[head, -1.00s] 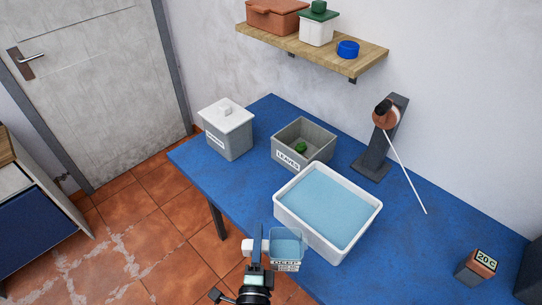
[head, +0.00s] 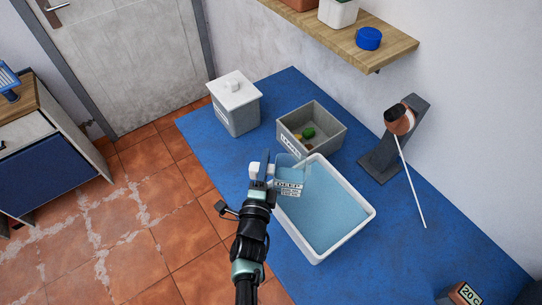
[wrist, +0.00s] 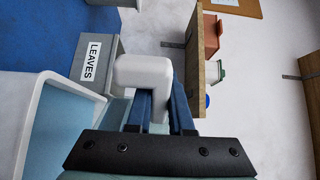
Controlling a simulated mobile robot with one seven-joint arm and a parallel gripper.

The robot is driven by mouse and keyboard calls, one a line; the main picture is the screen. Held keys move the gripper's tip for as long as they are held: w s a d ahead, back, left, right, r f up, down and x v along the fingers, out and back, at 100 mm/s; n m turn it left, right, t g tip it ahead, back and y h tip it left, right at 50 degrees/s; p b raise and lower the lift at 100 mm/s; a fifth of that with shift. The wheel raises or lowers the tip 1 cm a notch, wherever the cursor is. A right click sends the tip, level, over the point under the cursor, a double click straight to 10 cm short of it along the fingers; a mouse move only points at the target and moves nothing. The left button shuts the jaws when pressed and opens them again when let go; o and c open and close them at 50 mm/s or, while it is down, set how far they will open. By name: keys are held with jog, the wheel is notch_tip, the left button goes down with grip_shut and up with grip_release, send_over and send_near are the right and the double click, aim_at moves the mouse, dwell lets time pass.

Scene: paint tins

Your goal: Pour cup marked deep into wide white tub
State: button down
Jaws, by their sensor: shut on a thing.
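My gripper (head: 264,174) is shut on the cup marked DEEP (head: 291,190), a clear cup with a white label. In the head view the cup appears over the left end of the wide white tub (head: 343,246); its height above the rim is hard to judge. The cup looks near upright, and its contents are hard to tell from the blue behind it. The tub holds pale blue liquid. In the wrist view a white rounded piece (wrist: 145,72) sits at the fingers, and the tub's rim (wrist: 45,100) shows at left.
A grey bin marked LEAVES (head: 312,130) stands just behind the tub. A white-lidded grey box (head: 236,105) is farther left. A dark stand with a thin white rod (head: 410,180) is at right. A wooden shelf (head: 385,45) hangs above.

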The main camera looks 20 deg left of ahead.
jog(key=shift+s+a, duration=0.2)
notch_tip(320, 180, down, 3)
jog(key=m+b, duration=0.1)
jog(key=b, duration=0.3)
jog(key=shift+w+r, duration=0.1)
dwell(0.5)
